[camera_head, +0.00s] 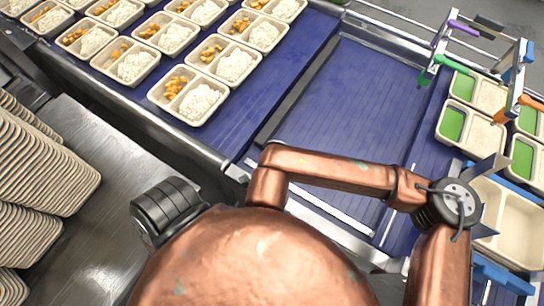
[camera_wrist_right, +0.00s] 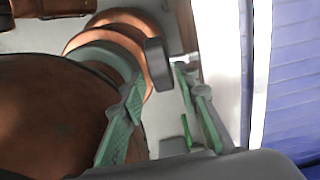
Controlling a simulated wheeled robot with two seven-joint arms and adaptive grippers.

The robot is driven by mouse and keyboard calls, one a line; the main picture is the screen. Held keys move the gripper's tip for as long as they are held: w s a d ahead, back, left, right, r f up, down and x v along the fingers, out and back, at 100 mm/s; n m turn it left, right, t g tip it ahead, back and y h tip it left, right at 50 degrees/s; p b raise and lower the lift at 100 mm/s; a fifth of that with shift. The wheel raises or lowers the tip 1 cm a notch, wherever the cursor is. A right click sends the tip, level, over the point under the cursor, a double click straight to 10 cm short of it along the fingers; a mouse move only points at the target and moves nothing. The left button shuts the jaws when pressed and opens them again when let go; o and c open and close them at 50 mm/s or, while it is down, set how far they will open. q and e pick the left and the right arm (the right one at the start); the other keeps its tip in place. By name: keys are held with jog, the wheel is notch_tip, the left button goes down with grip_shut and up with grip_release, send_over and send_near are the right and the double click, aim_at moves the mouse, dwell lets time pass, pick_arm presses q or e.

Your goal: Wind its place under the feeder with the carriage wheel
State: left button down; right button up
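I cannot pick out the carriage wheel for certain in either view. A metal frame (camera_head: 478,32) with purple, green, blue and orange grips stands over the trays at the upper right; I cannot tell whether it belongs to the feeder. Below it are cream trays (camera_head: 473,131) with green inserts, and a larger empty cream tray (camera_head: 523,226) lies nearer, partly behind my arm. In the right wrist view, my right gripper (camera_wrist_right: 161,76) has its two grey-green fingers spread, with nothing clearly held between them. My left gripper is in neither view.
A blue conveyor (camera_head: 300,45) carries several trays (camera_head: 205,118) of rice and orange food. A blue bed (camera_head: 345,100) beside it is mostly bare, with my arm crossing its near end.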

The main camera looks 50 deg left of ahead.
jog(key=shift+f+b, duration=0.35)
jog(key=shift+f, duration=1.8)
jog(key=shift+c, duration=0.3)
grip_shut()
